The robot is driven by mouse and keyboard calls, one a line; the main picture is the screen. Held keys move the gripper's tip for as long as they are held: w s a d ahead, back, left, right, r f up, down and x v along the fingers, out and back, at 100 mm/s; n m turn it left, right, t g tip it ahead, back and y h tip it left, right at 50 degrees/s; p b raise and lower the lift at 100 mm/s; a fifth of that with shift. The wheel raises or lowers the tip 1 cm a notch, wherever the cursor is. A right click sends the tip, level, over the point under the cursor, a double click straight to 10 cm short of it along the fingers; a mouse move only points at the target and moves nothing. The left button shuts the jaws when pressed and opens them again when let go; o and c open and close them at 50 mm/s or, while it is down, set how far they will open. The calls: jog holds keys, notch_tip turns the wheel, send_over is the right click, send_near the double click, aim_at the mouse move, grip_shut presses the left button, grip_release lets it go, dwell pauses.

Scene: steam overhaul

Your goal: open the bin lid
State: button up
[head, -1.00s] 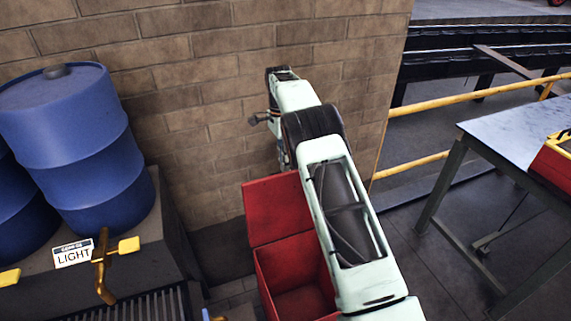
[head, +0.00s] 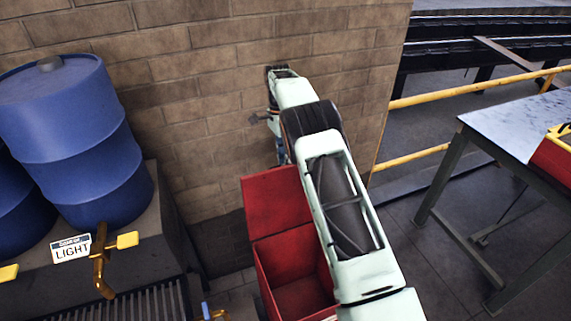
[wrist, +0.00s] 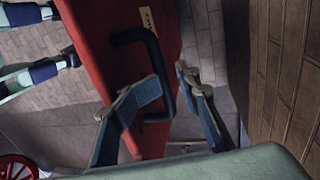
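The red bin (head: 262,285) stands on the floor in front of the brick wall, and I can see into its interior. Its red lid (head: 277,203) is raised, standing up at the bin's back edge near the wall. In the wrist view the lid's red panel (wrist: 100,40) carries a black bar handle (wrist: 158,62) and a small pale label. My gripper (wrist: 167,88) is open, with its blue-grey fingers apart on either side of the handle; I cannot tell whether either touches it. In the head view my arm hides part of the bin, and the fingers are mostly hidden.
The brick wall (head: 190,90) is close behind the lid and arm. Blue barrels (head: 75,140) stand on a dark platform at left, with a LIGHT sign (head: 71,249) and yellow-handled valve in front. A metal table (head: 505,130) and yellow railing (head: 480,92) are at right.

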notch_tip(320, 180, up, 7)
jog(key=w, duration=0.1)
jog(key=shift+a, duration=0.15)
dwell(0.3)
